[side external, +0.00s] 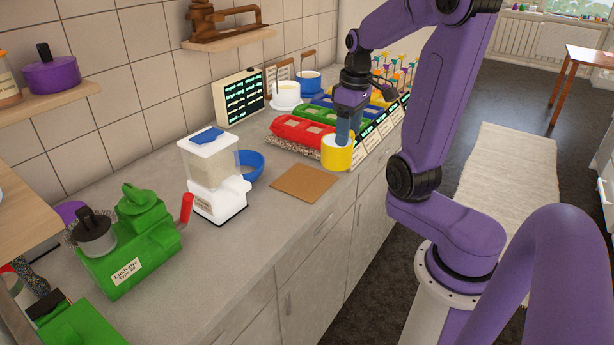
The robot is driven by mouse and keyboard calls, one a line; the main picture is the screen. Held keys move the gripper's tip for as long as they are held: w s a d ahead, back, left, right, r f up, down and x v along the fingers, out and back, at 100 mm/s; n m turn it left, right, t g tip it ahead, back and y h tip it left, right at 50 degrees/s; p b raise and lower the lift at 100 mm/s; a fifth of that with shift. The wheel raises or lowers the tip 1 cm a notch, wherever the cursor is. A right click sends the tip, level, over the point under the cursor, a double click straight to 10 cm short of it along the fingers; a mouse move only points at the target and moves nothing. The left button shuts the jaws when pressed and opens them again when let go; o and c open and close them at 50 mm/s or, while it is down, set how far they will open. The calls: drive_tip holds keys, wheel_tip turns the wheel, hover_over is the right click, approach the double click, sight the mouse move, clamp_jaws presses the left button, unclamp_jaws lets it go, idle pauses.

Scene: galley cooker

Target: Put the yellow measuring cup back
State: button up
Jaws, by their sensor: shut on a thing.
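The yellow measuring cup (338,155) is in the side external view, right of the middle, near the counter's front edge. My gripper (342,138) points down and is shut on the cup at its rim. The cup looks upright. It is beside the front end of the red tray (305,132), and I cannot tell whether it touches the tray or the counter. The gripper's fingertips are partly hidden at the cup. Green (322,115) and blue trays lie behind the red one. A white cup (285,95) and a blue cup (308,82) stand further back.
A brown square mat (303,183) lies on the counter in front of the cup. A white dispenser (212,175) and a blue bowl (248,166) stand to its left. Small labelled cards (376,132) line the counter's front edge. A green machine (132,240) stands at the near left.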

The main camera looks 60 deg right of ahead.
drive_tip(key=shift+w+d+f, duration=0.95)
drive_tip(key=shift+w+f, duration=1.15)
drive_tip(key=shift+f, duration=0.05)
drive_tip(key=shift+w+d+f, duration=1)
drive_tip(key=shift+w+f, duration=1.05)
drive_tip(key=shift+f, duration=0.15)
drive_tip(key=shift+w+d+f, duration=0.95)
drive_tip(key=shift+w+f, duration=1.15)
drive_tip(key=shift+f, duration=0.05)
drive_tip(key=shift+f, duration=0.1)
drive_tip(key=o, duration=1.4)
drive_tip(key=shift+f, duration=0.1)
